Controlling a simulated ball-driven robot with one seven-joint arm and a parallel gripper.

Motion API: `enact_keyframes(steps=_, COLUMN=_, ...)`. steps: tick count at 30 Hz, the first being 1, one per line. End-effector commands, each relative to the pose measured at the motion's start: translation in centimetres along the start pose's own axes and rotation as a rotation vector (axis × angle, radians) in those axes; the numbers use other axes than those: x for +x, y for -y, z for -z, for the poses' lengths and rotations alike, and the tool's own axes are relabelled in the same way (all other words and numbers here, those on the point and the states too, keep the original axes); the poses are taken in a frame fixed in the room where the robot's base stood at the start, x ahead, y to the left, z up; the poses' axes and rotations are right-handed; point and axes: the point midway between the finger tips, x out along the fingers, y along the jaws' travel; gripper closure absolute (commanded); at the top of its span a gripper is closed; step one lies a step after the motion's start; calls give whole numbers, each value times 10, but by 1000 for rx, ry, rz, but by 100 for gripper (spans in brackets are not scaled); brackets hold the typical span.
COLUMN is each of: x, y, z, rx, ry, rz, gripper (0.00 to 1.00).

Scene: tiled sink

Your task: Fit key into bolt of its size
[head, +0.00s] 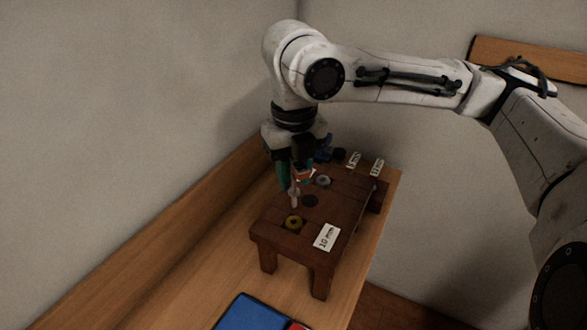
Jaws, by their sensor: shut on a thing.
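My gripper (297,178) points down over a small dark wooden stand and is shut on the key (294,198). A pale, slim end of the key shows below the fingers; its upper part is hidden. The key's tip appears just behind and above the yellow bolt. I cannot tell whether it touches anything.
The stand (275,235) rests on a wooden bench (190,265) along the wall. A white "10 mm" label (327,237) lies at its front right; two more labels (354,160) (377,167) are at the back. A blue object (250,313) lies in front, on clear bench.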

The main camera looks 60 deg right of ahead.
Motion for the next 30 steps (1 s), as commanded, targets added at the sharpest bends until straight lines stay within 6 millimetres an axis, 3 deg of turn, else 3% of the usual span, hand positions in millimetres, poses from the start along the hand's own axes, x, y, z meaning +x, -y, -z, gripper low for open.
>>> enact_keyframes(steps=3, x=15, y=0, z=0, rx=-1, ry=-1, rz=-1, gripper=100)
enact_keyframes(steps=12, x=34, y=0, z=0, rx=0, ry=0, rz=-1, gripper=100)
enact_keyframes(steps=30, x=35, y=0, z=0, rx=0, ry=0, rz=-1, gripper=100)
